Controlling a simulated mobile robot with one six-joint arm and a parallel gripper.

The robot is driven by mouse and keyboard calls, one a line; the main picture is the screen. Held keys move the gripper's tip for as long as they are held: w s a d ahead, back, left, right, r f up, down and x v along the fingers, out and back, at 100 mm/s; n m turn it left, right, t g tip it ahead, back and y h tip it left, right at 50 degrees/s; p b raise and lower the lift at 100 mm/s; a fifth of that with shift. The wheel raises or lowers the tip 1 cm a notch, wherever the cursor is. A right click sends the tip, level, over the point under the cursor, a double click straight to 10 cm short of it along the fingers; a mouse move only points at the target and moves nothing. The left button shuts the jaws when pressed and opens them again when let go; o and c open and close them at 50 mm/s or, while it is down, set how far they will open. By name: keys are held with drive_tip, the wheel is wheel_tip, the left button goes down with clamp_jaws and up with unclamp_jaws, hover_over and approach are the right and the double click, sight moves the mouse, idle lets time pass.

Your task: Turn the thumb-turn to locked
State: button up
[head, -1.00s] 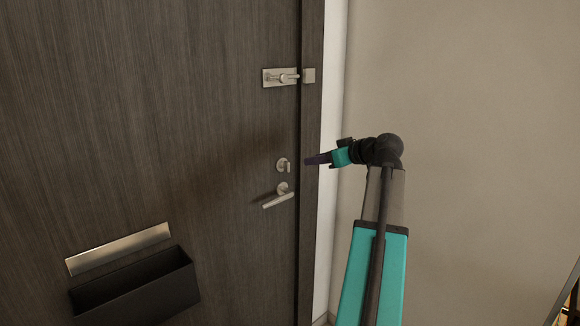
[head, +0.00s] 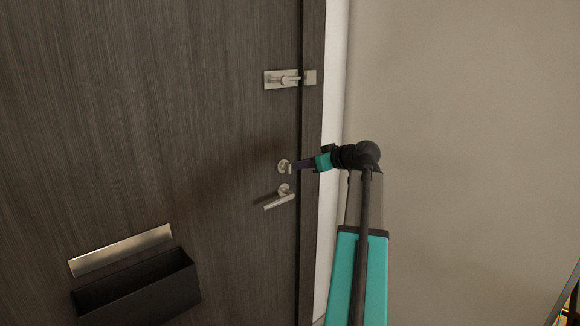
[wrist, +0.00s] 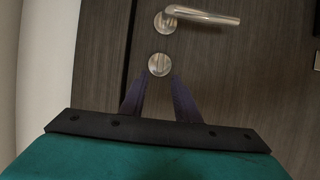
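The thumb-turn (head: 284,167) is a small round silver piece on the dark door, just above the lever handle. In the wrist view the thumb-turn (wrist: 159,65) sits just beyond my fingertips, between their lines. Its grip piece looks upright in the head view. My gripper (head: 294,167) reaches in from the right at the thumb-turn's height. In the wrist view my gripper (wrist: 160,78) has its two dark fingers apart with a gap between them. Whether the fingertips touch the thumb-turn cannot be told.
The silver lever handle (head: 280,197) is close below the thumb-turn. A slide latch (head: 282,79) is higher on the door. A silver mail slot plate (head: 121,250) and a black box (head: 138,286) are at lower left. A plain wall (head: 460,150) stands to the right.

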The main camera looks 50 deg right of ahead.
sight(290, 166)
drive_tip(key=shift+p+x, duration=0.45)
drive_tip(key=shift+x, duration=3.05)
